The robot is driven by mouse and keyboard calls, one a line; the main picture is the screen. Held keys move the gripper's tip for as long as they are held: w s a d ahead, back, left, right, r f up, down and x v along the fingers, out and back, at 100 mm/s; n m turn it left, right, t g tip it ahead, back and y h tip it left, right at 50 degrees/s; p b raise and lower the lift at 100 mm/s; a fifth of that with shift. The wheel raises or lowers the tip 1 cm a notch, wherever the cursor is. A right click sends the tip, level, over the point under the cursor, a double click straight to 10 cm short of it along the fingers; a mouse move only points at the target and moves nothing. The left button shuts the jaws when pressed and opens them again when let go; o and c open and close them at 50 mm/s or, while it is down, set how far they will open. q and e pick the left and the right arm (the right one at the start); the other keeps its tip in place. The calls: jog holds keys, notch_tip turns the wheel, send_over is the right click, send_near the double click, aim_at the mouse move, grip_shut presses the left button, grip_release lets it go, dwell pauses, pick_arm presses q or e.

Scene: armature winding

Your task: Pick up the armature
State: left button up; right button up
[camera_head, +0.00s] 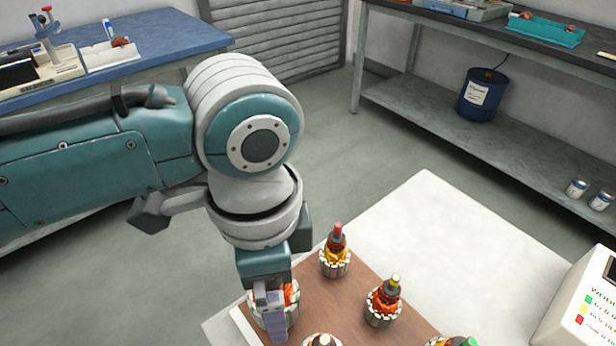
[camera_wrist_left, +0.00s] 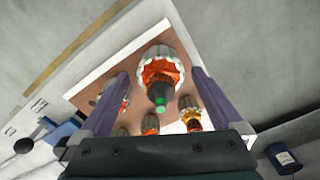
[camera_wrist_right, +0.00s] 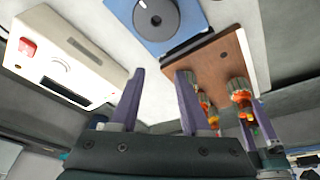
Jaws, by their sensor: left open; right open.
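Several armatures stand upright on a brown board (camera_head: 357,283), with red (camera_head: 335,255), yellow (camera_head: 384,303) and green (camera_head: 460,342) tips among them. My left gripper (camera_head: 268,325) points down over the board's left end, in front of an armature (camera_head: 291,298) that it partly hides. In the left wrist view, a green-tipped armature (camera_wrist_left: 160,72) lies between the open left fingers, with no clear contact. My right gripper (camera_wrist_right: 160,72) is open and empty in its wrist view. Beside it are the board (camera_wrist_right: 212,68) and armatures (camera_wrist_right: 240,95). The head view does not show it.
The board lies on a white table (camera_head: 430,225). A white device with coloured marks (camera_head: 580,305) stands at the right; a blue unit with a grey disc (camera_wrist_right: 160,18) shows in the right wrist view. A shelf (camera_head: 460,130) and a blue bench (camera_head: 160,40) are behind.

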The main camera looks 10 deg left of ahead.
pick_arm(q)
jog(key=shift+f, duration=0.8)
grip_shut()
jog(key=shift+r, duration=0.1)
